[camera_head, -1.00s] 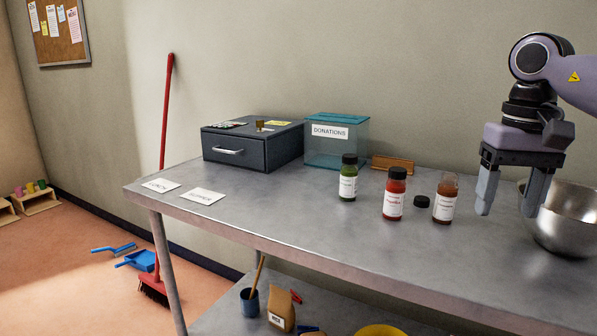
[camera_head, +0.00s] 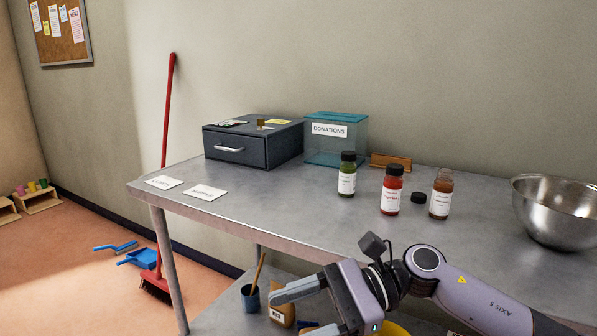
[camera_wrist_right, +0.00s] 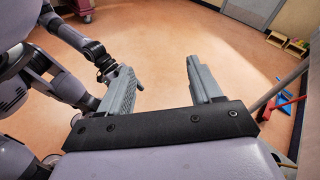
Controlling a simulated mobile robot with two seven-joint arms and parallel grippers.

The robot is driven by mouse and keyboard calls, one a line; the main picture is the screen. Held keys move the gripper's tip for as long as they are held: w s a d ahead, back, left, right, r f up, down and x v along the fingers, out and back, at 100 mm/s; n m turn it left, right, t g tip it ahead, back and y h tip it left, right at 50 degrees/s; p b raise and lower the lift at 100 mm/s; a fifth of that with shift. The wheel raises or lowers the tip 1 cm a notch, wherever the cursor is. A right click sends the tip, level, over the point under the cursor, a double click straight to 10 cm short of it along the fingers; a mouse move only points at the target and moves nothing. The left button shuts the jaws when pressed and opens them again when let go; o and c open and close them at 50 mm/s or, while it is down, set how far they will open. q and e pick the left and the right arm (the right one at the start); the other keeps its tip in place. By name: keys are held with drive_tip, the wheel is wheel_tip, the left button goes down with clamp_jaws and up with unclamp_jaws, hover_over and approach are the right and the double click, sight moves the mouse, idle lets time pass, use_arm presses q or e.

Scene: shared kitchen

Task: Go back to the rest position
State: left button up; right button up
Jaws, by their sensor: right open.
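My right gripper (camera_head: 292,312) is low in the head view, in front of the table's front edge, with its fingers pointing left. In the right wrist view its two grey fingers stand wide apart with only floor between them (camera_wrist_right: 160,72), so it is open and empty. My left gripper is not in the head view. In the right wrist view one of my arms shows at the left, with its dark end (camera_wrist_right: 105,68) partly beside the right gripper's finger; its jaws are too small to read.
The metal table (camera_head: 300,215) holds a green bottle (camera_head: 347,178), a red bottle (camera_head: 391,194), a brown open jar (camera_head: 441,197), a black cap (camera_head: 418,197), a steel bowl (camera_head: 556,215), a donations box (camera_head: 335,145) and a cash drawer (camera_head: 250,148). A broom (camera_head: 167,110) leans at the left.

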drive_tip(key=w+d+f+n+t+h, duration=0.1)
drive_tip(key=d+f+n+t+h, duration=0.4)
drive_tip(key=n+t, duration=0.75)
drive_tip(key=w+d+f+n+t, duration=0.1)
drive_tip(key=d+f+n+t, duration=0.2)
drive_tip(key=f+n+t, duration=1)
drive_tip(key=s+d+f+m+g+h, duration=0.8)
drive_tip(key=s+d+f+m+g, duration=0.3)
drive_tip(key=s, duration=0.3)
wheel_tip(320, 180, up, 11)
drive_tip(key=s+d+p, duration=0.1)
drive_tip(key=s+p, duration=0.1)
drive_tip(key=p, duration=1.3)
drive_tip(key=shift+d, duration=0.25)
